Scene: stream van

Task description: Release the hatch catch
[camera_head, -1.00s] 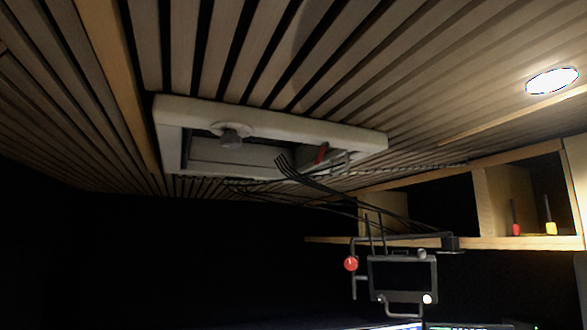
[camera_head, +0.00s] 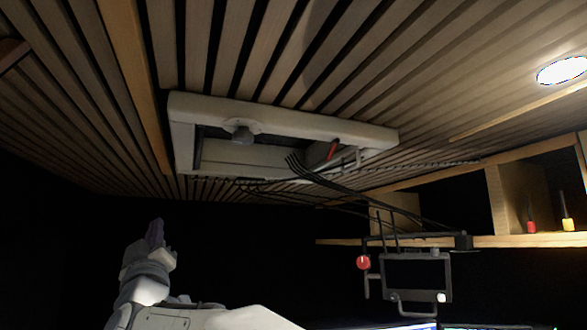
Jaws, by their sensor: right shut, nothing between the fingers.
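The hatch is a white rectangular frame (camera_head: 285,117) set in the slatted ceiling, with a recessed opening. A small red lever (camera_head: 332,150) shows at the right end of the opening. I cannot tell which of these is the catch.
Black cables (camera_head: 345,190) hang from the hatch's right end toward a dark bracketed monitor (camera_head: 416,275) with a red knob (camera_head: 363,262). A wooden shelf (camera_head: 500,240) at right holds red and yellow-handled tools (camera_head: 568,222). Dark space lies below the hatch.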

